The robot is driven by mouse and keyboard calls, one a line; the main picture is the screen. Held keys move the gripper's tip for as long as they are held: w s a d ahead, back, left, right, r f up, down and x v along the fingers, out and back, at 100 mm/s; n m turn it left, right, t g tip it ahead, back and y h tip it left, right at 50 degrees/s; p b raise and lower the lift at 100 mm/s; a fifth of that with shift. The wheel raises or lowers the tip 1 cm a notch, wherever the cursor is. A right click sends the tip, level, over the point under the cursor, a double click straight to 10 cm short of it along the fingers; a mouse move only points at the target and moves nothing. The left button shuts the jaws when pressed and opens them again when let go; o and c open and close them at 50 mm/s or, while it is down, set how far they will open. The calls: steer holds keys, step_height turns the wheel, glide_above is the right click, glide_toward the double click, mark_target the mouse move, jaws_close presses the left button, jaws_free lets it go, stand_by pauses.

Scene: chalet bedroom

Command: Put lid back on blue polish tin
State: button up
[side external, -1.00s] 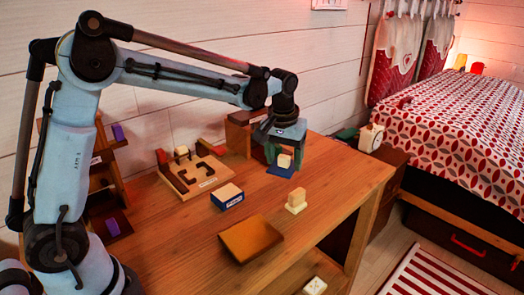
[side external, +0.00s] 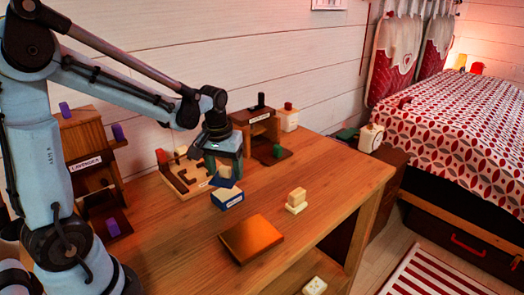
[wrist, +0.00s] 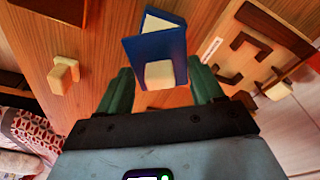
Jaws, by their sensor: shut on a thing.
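The blue polish tin (side external: 227,200) is a box with a white label and pale top, standing on the wooden table. The blue lid (side external: 222,182) has a cream knob, which shows in the wrist view (wrist: 160,74). My gripper (side external: 223,168) is shut on the lid and holds it just above the tin, toward the tin's back-left part. In the wrist view the lid (wrist: 140,52) hides much of the tin, and a pale part of the tin (wrist: 160,22) shows past it. I cannot tell whether lid and tin touch.
A wooden tray with dark slots (side external: 175,180) stands close on the left. A brown square block (side external: 251,240) and a cream knobbed piece (side external: 297,197) lie to the front and right. A small shelf (side external: 258,130) stands behind. The table's right side is mostly clear.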

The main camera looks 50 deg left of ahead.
mark_target(225, 177)
steer(key=shift+f, duration=1.95)
steer(key=shift+f, duration=0.15)
stand_by(0.6)
steer(key=o, duration=1.1)
steer(key=shift+o, duration=0.3)
steer(key=shift+r, duration=3.5)
jaws_close()
